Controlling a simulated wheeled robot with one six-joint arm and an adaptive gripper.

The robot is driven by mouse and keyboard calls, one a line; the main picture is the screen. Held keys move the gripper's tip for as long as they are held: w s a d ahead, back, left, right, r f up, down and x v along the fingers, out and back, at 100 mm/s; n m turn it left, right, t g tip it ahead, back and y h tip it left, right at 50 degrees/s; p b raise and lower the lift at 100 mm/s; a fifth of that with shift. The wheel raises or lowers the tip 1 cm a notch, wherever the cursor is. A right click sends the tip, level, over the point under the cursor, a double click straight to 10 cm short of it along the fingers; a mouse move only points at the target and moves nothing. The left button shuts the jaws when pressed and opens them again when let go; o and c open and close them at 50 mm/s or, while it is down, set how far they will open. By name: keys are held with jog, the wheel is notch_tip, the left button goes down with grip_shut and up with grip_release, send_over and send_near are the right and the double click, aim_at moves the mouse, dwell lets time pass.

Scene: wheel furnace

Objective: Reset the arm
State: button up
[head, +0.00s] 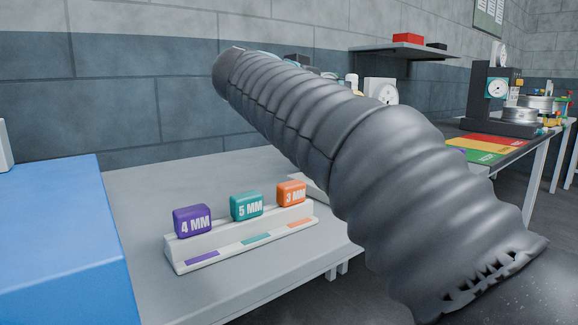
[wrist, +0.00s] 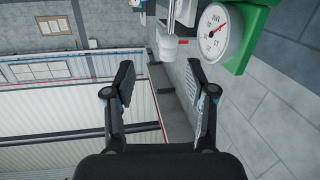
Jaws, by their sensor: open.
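My gripper (wrist: 160,88) shows in the wrist view with its two dark fingers spread wide and nothing between them. Beyond the fingers are a wall, a white pipe-like fitting and a round dial gauge. In the head view my arm, in a grey ribbed sleeve, reaches across the middle up to the left, and the gripper itself cannot be made out there.
A white holder (head: 240,240) with purple (head: 193,221), teal (head: 246,205) and orange (head: 291,193) blocks stands on a grey table (head: 150,190), beside a blue box (head: 60,240). At right is a bench with coloured mats (head: 490,146). The wrist view shows a green-framed gauge (wrist: 216,30).

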jog(key=s+d+f+n+g+y+p, duration=0.1)
jog(key=s+d+f+n+g+y, duration=0.15)
jog(key=s+d+f, duration=0.45)
jog(key=s+d+f+n+g+y+p, duration=0.1)
jog(key=s+d+f+n+g+y, duration=0.15)
jog(key=s+f, duration=0.45)
jog(key=s+a+f+n+g+y+p, duration=0.1)
jog(key=s+f+y, duration=0.2)
jog(key=s+f, duration=0.5)
jog(key=s+a+f+n+y+p, duration=0.1)
jog(key=s+a+f+y+p, duration=0.1)
jog(key=s+f, duration=0.7)
notch_tip(320, 180, down, 5)
jog(key=shift+f+g+y, duration=0.1)
jog(key=shift+g+y, duration=0.3)
jog(key=shift+y, duration=0.4)
